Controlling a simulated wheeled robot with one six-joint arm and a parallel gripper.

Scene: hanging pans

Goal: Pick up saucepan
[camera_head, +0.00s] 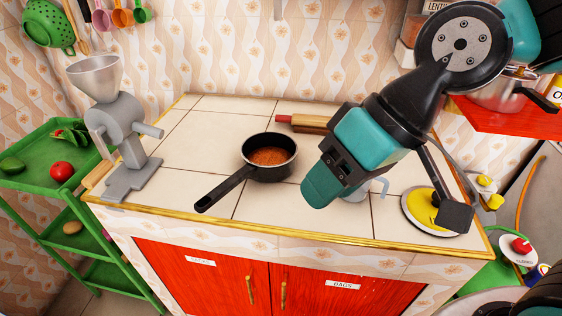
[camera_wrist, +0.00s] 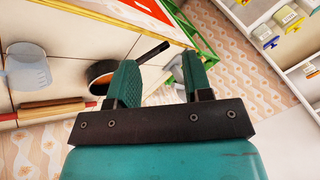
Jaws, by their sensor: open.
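A small dark saucepan (camera_head: 268,170) with an orange-brown inside stands on the tiled counter, its black handle pointing to the lower left. My gripper (camera_head: 322,188) is to the right of the saucepan in the head view, apart from it. In the wrist view the saucepan (camera_wrist: 98,72) shows beyond my left finger, which hides part of it; its handle reaches toward the upper right. My two teal fingers (camera_wrist: 160,76) are spread with nothing between them.
A grey grinder (camera_head: 123,135) stands on the counter's left. A rolling pin (camera_head: 305,122) lies behind the saucepan. A clear cup (camera_head: 372,188) is partly hidden by my gripper. A yellow-topped plate (camera_head: 420,207) is at the right. Counter tiles left and in front of the saucepan are clear.

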